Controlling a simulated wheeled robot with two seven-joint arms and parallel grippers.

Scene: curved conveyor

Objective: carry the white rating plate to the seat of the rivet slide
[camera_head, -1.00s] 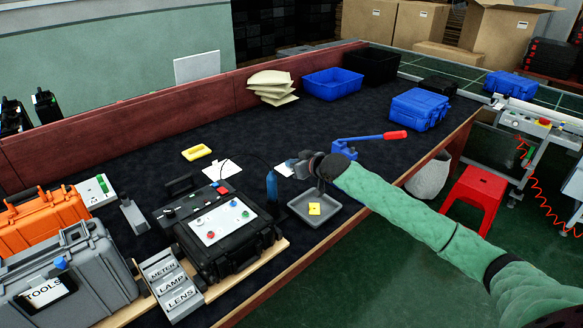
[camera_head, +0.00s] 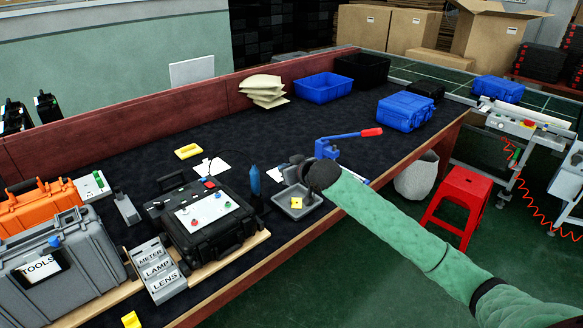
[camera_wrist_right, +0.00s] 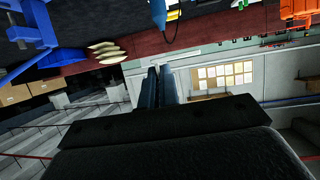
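A small white piece, possibly the white rating plate (camera_head: 273,173), shows at the left of my right gripper (camera_head: 290,173) in the head view; I cannot tell whether they touch. A larger white sheet (camera_head: 212,167) lies flat on the dark bench mat. A blue lever press (camera_head: 325,150) with a red handle stands just behind my right wrist; the rivet slide and its seat cannot be made out, and my wrist hides part of the press base. In the wrist view, my right gripper's fingers (camera_wrist_right: 158,88) are close together with a narrow gap; nothing clear shows between them. My left gripper is out of view.
A grey tray (camera_head: 318,209) with a yellow piece sits below my right gripper. A yellow frame (camera_head: 188,151) lies farther back. The mat behind the press is clear up to the blue bins.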

